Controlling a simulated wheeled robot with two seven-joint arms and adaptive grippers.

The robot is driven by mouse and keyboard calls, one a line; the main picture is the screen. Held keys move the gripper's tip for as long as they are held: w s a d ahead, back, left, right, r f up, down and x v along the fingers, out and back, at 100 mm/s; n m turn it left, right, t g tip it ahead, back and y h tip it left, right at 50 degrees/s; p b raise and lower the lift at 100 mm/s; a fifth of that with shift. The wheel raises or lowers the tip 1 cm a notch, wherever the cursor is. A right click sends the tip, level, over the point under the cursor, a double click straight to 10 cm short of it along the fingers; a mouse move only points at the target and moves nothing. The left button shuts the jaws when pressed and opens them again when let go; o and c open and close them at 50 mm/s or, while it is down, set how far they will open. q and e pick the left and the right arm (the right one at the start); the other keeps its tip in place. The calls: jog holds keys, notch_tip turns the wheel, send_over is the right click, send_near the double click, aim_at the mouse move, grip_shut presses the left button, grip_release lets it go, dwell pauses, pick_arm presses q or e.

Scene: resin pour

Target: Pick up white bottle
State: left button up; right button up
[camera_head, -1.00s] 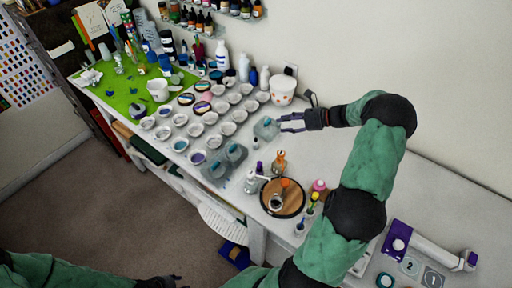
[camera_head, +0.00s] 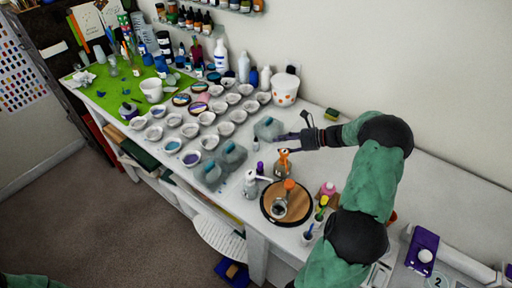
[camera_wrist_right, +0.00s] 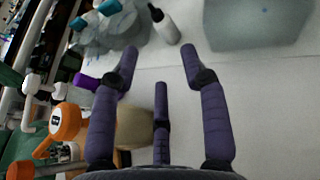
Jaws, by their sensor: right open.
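In the head view, a small white bottle with a dark tip (camera_head: 255,144) stands between the translucent grey containers; it shows more clearly in the right wrist view (camera_wrist_right: 166,28), upper middle, ahead of the fingers. A white pump bottle (camera_head: 250,184) stands nearer the table's front edge, and other white bottles (camera_head: 221,57) stand at the back by the wall. My right gripper (camera_head: 283,140) is open and empty, low beside the clear container (camera_head: 268,127) and behind the orange-topped bottle (camera_head: 283,162). Its spread dark fingers (camera_wrist_right: 160,62) touch nothing visible. My left gripper is out of view.
A round wooden board (camera_head: 270,208) with an orange-topped jar (camera_head: 282,202) lies in front of my right gripper. Grey containers with blue caps (camera_head: 232,155) and many small cups (camera_head: 190,130) are to the left.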

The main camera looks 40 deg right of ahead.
aim_at(258, 144)
jog(key=x, duration=0.4)
jog(key=shift+a+f+b, duration=0.1)
jog(key=shift+b, duration=0.3)
jog(key=b+x, duration=0.2)
jog(key=x, duration=0.3)
jog(key=shift+w, duration=0.2)
jog(key=c, duration=0.7)
